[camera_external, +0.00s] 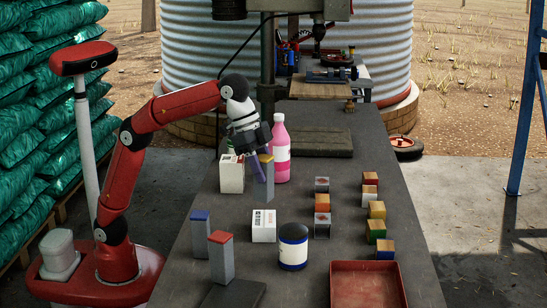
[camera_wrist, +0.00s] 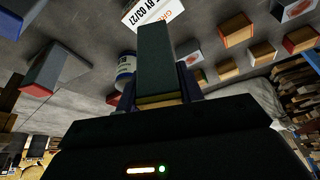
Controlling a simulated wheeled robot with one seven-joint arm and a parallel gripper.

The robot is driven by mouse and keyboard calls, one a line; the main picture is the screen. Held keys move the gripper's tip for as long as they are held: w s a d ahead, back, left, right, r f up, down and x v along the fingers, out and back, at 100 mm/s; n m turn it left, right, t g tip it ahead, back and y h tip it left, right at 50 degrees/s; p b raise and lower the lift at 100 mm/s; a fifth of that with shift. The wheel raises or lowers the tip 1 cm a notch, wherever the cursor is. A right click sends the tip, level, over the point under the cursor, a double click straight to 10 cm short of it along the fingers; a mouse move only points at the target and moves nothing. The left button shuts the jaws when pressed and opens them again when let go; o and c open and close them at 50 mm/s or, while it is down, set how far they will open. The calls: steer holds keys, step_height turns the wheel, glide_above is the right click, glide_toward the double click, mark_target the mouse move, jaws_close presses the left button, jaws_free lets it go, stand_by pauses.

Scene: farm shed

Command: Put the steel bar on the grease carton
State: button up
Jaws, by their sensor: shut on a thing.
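My gripper (camera_external: 261,163) is shut on a grey steel bar (camera_external: 270,184) with a yellow end, held upright or nearly so above the table. In the wrist view the bar (camera_wrist: 155,55) stands out between the fingers (camera_wrist: 157,95), its yellow end close to the gripper. A white carton (camera_external: 264,226) stands on the table below and in front of the bar, left of a jar. In the wrist view a white carton (camera_wrist: 153,12) with orange letters starting "GR" is partly hidden behind the bar's far end; it looks like this same carton.
Blue-ended (camera_external: 200,235) and red-ended (camera_external: 221,260) bars stand at the front left. A blue-and-white jar (camera_external: 293,248) is beside the carton. A pink bottle (camera_external: 281,150) and another white carton (camera_external: 232,174) are behind. Several blocks (camera_external: 376,210) and a red tray (camera_external: 366,290) are right.

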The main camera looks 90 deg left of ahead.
mark_target(264, 187)
steer(key=shift+f+b, duration=0.8)
steer(key=shift+f, duration=1.8)
steer(key=shift+f, duration=0.1)
steer(key=o, duration=1.2)
steer(key=shift+c, duration=0.2)
steer(key=p+v, duration=0.3)
steer(key=v, duration=0.9)
steer(key=shift+p, duration=0.35)
steer(key=shift+s+a, duration=0.1)
